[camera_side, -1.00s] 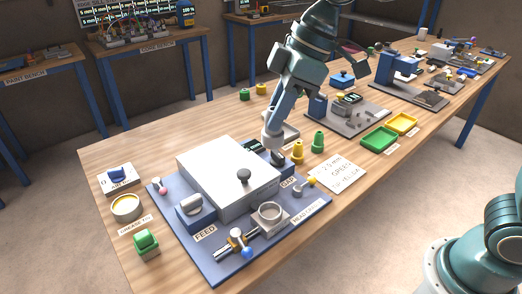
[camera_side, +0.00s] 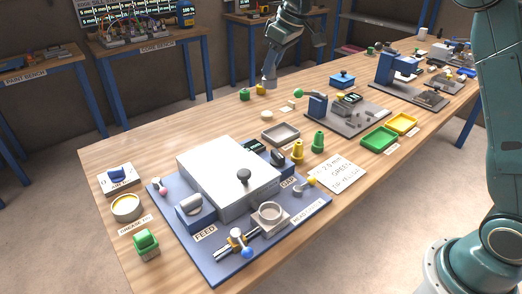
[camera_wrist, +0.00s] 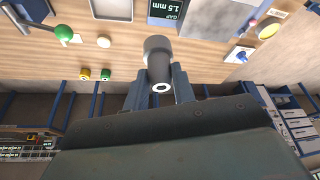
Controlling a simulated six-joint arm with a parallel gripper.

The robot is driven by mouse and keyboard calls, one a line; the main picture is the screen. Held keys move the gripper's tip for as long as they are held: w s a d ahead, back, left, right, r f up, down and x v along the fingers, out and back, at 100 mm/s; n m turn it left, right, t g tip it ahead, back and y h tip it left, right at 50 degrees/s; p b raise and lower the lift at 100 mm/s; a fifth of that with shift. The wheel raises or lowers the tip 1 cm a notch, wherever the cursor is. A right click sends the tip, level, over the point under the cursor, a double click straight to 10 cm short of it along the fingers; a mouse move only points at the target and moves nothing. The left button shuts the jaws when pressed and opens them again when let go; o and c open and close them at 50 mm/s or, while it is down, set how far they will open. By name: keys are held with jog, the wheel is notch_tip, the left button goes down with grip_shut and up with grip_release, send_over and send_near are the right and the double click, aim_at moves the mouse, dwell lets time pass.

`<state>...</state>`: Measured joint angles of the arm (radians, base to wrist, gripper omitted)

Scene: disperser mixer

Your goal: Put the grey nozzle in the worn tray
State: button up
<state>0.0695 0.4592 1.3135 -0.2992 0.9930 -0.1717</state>
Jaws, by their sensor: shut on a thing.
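My gripper (camera_side: 270,72) is raised over the back part of the bench in the side view. It is shut on the grey nozzle (camera_side: 269,83). In the wrist view the nozzle (camera_wrist: 158,52) sticks out between my two fingers (camera_wrist: 159,90), its open ring end facing the camera.
Yellow (camera_side: 297,152) and green (camera_side: 318,142) nozzles stand right of the tray. The white mixer (camera_side: 225,170) is in front. A green-knobbed device (camera_side: 330,108) stands right of my gripper. Small green (camera_side: 244,95) and yellow (camera_side: 261,90) pieces and a pale disc (camera_side: 266,115) are nearby.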

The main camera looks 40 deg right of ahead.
jog(key=w+d+f+m+h, duration=0.1)
jog(key=w+d, duration=0.1)
jog(key=d, duration=0.3)
jog(key=w+d+f+m, duration=0.1)
jog(key=w+d+m, duration=0.15)
jog(key=d, duration=0.25)
send_over(282, 136)
notch_tip(282, 136, down, 16)
jog(key=shift+n, duration=0.45)
jog(key=shift+f, duration=2.05)
jog(key=shift+f, duration=0.2)
jog(key=o, duration=1)
jog(key=shift+r, duration=0.1)
